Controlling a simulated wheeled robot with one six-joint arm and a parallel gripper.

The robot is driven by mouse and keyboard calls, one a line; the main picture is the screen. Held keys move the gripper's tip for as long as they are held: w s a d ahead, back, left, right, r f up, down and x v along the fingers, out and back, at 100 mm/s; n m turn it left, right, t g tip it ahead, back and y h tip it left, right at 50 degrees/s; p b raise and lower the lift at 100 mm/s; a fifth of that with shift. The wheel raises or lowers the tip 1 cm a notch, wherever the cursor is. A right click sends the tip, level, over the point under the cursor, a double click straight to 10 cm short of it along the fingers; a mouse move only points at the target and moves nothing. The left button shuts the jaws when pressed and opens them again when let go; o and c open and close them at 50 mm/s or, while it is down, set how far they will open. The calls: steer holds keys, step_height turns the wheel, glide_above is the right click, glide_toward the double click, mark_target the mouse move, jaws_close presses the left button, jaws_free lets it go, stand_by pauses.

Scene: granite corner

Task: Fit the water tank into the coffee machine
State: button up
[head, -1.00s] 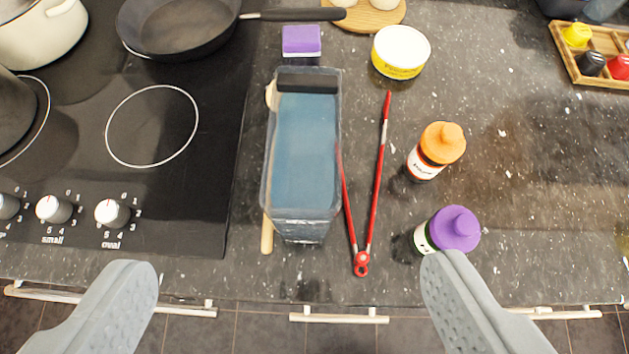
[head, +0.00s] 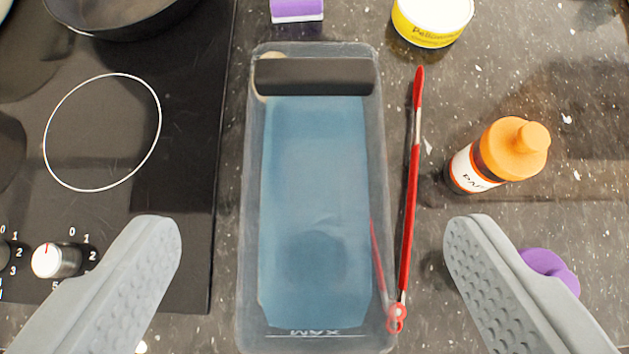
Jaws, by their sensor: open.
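The water tank (head: 315,210) is a clear tall container with bluish water and a dark band near its far end. The coffee machine is not in view.
Red tongs (head: 411,190) lie close along the tank's right side. An orange-capped bottle (head: 500,155) and a purple-capped bottle (head: 550,268), partly hidden by my right finger, stand further right. The stove (head: 180,150) is left. A yellow-white tub (head: 431,20) and purple sponge (head: 297,9) are behind.

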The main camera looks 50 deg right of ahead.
steer(key=x, duration=0.6)
steer(key=shift+r, duration=0.1)
jaws_close()
stand_by(0.4)
